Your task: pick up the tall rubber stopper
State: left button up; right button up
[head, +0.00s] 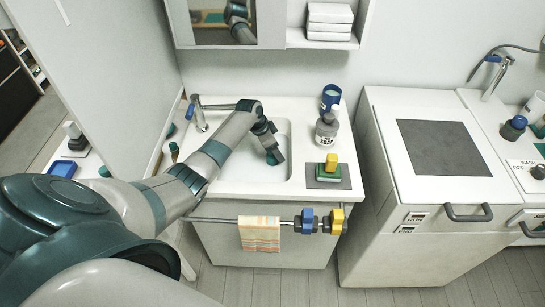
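My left arm comes in from the left and reaches over the white sink basin (235,162). My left gripper (274,156) points down into the basin near its right side. Its fingers are small and dark, so I cannot tell whether they are open or hold anything. I cannot clearly make out a tall rubber stopper. A small dark green upright thing (174,151) stands at the left edge of the sink counter, but I cannot tell whether it is the stopper. My arm hides part of the basin and counter. My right gripper is not in view.
A grey soap bottle (326,131) and a blue cup (331,97) stand right of the basin. A yellow and green sponge stack (329,167) sits on a grey mat (343,182). The faucet (198,115) is at the back left. A towel (260,234) hangs on the front rail.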

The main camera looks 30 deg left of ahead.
pick_arm(q)
jog(key=shift+w+f, duration=0.1)
jog(key=shift+f, duration=0.2)
jog(key=c, duration=1)
jog(key=shift+r, duration=0.15)
jog(key=shift+r, duration=0.5)
jog(key=r, duration=0.1)
jog(key=r+b, duration=0.1)
jog(key=r, duration=0.1)
jog(key=shift+s+d, duration=0.2)
jog(key=s+d+r+b, duration=0.2)
jog(key=s+d+r, duration=0.4)
jog(key=s+d, duration=0.2)
jog(key=shift+r, duration=0.4)
